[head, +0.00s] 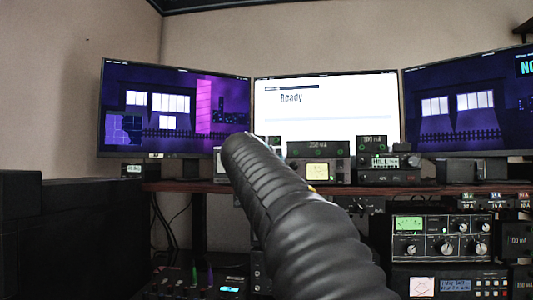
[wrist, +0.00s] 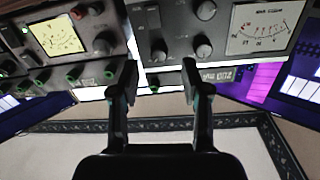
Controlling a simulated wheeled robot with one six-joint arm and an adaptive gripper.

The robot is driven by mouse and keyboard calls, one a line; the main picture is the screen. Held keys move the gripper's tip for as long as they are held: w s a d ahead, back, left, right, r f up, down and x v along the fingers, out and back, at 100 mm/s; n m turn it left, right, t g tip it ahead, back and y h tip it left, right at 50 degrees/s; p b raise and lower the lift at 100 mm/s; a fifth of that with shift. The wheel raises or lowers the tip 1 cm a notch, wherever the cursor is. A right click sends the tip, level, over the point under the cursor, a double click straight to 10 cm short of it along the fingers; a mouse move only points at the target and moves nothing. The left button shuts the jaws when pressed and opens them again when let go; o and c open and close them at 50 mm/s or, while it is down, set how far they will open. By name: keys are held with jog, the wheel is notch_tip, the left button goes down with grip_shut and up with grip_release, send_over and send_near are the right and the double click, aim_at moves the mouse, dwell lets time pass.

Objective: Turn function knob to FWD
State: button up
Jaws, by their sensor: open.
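In the wrist view, my gripper (wrist: 160,66) is open, with its two fingers apart and nothing held between them. Past the fingertips is a grey panel (wrist: 178,25) with an analog meter (wrist: 258,27) at its right. A small dark knob (wrist: 158,51) shows beyond the gap between the fingertips. A larger dark knob (wrist: 203,47) shows just beyond the right fingertip, and another knob (wrist: 206,11) is above it. I cannot tell whether a finger touches any knob. The labels are unreadable, so I cannot tell which knob is the function knob or where FWD is. In the head view, my arm hides the gripper.
A neighbouring unit with a yellow meter (wrist: 58,36) and green-ringed sockets stands left in the wrist view. In the head view, several instruments, including one marked HILL (head: 385,161), stand on the shelf (head: 425,188) below monitors (head: 325,105). A green-metered unit (head: 443,238) sits lower right.

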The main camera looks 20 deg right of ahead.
jog(key=shift+p+x, duration=0.4)
jog(key=shift+x, duration=1.25)
grip_shut()
